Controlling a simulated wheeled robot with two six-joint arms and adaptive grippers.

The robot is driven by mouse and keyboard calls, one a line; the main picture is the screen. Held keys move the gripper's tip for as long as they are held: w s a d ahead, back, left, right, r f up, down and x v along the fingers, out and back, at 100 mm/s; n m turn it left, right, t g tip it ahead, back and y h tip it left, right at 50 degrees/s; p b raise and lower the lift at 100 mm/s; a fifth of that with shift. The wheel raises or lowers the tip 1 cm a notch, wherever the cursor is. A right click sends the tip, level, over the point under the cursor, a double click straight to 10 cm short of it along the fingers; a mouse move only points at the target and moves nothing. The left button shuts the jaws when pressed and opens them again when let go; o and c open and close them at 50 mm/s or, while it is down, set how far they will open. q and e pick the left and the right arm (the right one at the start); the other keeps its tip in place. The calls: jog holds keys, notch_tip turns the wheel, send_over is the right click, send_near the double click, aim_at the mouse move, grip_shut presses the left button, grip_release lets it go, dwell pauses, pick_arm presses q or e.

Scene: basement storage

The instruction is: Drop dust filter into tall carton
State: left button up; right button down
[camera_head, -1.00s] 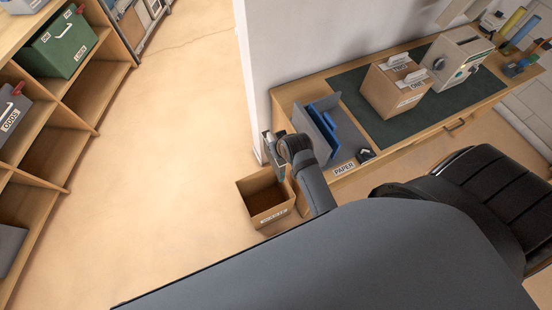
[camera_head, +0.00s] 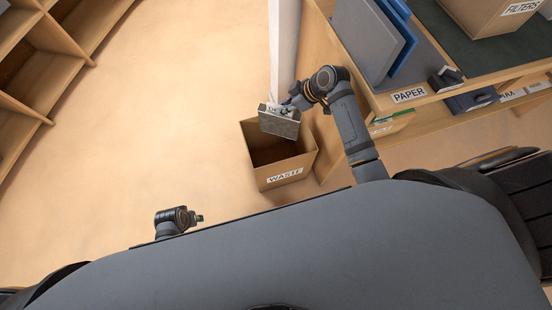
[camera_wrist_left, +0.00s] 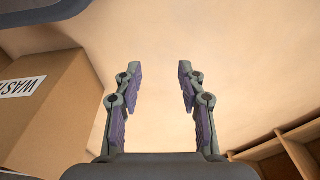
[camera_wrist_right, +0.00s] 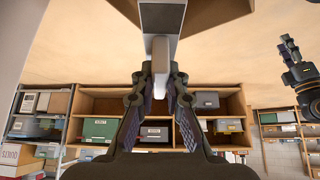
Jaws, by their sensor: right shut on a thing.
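The dust filter (camera_head: 279,122) is a flat grey block with a pale edge. The brown carton labelled WASTE (camera_head: 305,165) stands open on the floor. In the head view the filter overlaps the carton's far rim and opening; its exact height above them is hard to tell. My left gripper (camera_wrist_left: 159,66) is open and empty, with the carton (camera_wrist_left: 62,110) to its left in the left wrist view.
A wooden desk (camera_head: 455,112) with a PAPER label, a grey and blue file holder (camera_head: 375,40) and a FILTERS carton (camera_head: 490,12) stands right of the carton. Shelves (camera_head: 40,70) stand at left, with clear floor between.

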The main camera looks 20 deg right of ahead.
aim_at(283, 118)
notch_tip(283, 118, down, 4)
jog(key=b, duration=0.5)
jog(key=shift+f, duration=0.15)
jog(key=shift+f+b, duration=0.6)
jog(key=shift+b, duration=0.2)
jog(key=shift+f+b, duration=0.2)
jog(key=shift+b, duration=0.1)
pick_arm(q)
jog(key=w+d+r+t+h, duration=0.1)
jog(key=d+r, duration=0.3)
jog(key=r, duration=0.4)
jog(key=shift+w+d+r+t, duration=0.2)
jog(key=shift+w+r+t, duration=0.05)
jog(key=shift+t, duration=0.05)
pick_arm(e)
jog(key=c, duration=1.3)
grip_release()
